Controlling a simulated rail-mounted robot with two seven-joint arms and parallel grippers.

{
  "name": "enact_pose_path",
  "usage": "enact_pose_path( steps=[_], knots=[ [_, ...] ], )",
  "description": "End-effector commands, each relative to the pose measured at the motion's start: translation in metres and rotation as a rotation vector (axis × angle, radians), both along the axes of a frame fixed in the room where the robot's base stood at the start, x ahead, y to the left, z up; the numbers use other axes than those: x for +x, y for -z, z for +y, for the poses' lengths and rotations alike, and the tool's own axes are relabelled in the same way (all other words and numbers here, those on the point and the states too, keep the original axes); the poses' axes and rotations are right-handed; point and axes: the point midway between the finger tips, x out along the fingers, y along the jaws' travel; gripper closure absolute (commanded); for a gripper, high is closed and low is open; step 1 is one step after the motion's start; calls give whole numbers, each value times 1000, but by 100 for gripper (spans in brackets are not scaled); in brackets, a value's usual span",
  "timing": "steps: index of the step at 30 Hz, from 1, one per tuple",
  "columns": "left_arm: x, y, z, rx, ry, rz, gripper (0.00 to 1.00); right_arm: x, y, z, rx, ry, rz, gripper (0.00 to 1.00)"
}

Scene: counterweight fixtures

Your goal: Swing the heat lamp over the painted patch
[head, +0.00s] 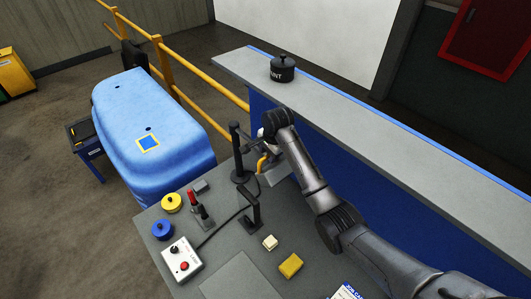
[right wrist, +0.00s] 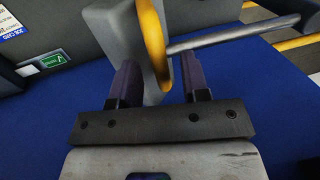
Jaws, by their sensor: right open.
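The heat lamp's grey head (head: 277,173) hangs from a dark post (head: 237,150) on the bench, with a yellow handle (head: 262,163) on its side. The painted patch (head: 148,142), a blue square with a yellow border, is on the blue body panel (head: 115,100) to the left, well apart from the lamp. My right gripper (right wrist: 160,64) is open around the yellow handle (right wrist: 153,35) in the right wrist view, one finger each side. The lamp head (right wrist: 112,35) and its metal arm (right wrist: 235,34) show close by. In the head view my right arm partly hides the lamp.
A black paint pot (head: 282,69) stands on the grey ledge (head: 350,110) behind. The bench holds a white switch box (head: 180,262), yellow and blue discs (head: 171,202), and a black upright stand (head: 252,212). A yellow railing (head: 205,85) runs behind the panel.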

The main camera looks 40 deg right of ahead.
Motion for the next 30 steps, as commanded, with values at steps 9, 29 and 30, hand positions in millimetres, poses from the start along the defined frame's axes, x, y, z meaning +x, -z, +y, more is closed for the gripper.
enact_pose_path(
  steps=[9, 29, 30],
  knots=[
    [0, 0, 0, 0, 0, 0, 57, 0, 3, -1, 0, 2, 0, 58],
    [0, 0, -3, -12, -8, 0, 57, 0, 3, -1, 0, 1, 0, 100],
    [0, 0, -3, -11, -7, 0, 57, 0, 3, -1, 0, 1, 0, 100]
  ],
)
